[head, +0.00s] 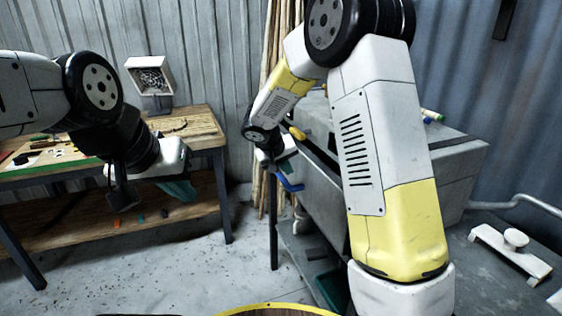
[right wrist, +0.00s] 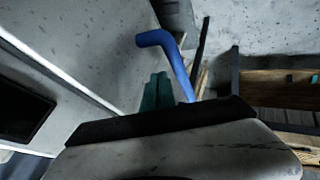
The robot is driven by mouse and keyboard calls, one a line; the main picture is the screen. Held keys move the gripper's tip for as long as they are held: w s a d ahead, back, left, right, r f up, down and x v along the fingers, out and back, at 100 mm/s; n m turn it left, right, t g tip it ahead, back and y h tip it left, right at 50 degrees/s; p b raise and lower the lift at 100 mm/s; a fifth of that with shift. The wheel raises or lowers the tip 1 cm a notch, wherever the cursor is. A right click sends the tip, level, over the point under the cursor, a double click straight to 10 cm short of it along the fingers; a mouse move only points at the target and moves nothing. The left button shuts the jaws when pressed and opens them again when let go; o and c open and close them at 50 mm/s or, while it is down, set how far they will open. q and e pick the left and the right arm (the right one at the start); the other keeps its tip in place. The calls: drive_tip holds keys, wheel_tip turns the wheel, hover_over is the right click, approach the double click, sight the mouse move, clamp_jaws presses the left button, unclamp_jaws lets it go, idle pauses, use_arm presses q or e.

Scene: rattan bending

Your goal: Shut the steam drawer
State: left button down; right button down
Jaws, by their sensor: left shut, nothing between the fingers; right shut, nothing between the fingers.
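The steamer is a grey metal box (head: 330,199) right of centre in the head view, partly hidden behind my right arm. A blue handle (head: 289,183) is at its left end; the handle (right wrist: 172,58) also shows in the right wrist view. I cannot tell how far the drawer stands out. My right gripper (head: 287,163) is close to the handle, its teal fingers (right wrist: 157,92) shut and empty just beside the handle in the wrist view. Whether they touch is unclear. My left gripper (head: 180,190) is shut and empty, away from the steamer, in front of the wooden workbench.
The wooden workbench (head: 190,128) at the left carries a small fan box (head: 150,77) and small items. Rattan poles (head: 270,60) lean against the wall behind. A white fixture (head: 510,250) lies on the grey surface at right. Floor between bench and steamer is open.

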drive_tip(key=shift+x, duration=1.85)
drive_tip(key=shift+w+d+r, duration=0.1)
drive_tip(key=shift+w+d, duration=0.15)
drive_tip(key=shift+d, duration=0.5)
drive_tip(key=shift+w+d+f, duration=0.1)
drive_tip(key=shift+w+d, duration=0.15)
drive_tip(key=shift+d, duration=0.55)
drive_tip(key=shift+w+d+r, duration=0.1)
drive_tip(key=shift+w+d, duration=0.1)
drive_tip(key=shift+d, duration=0.55)
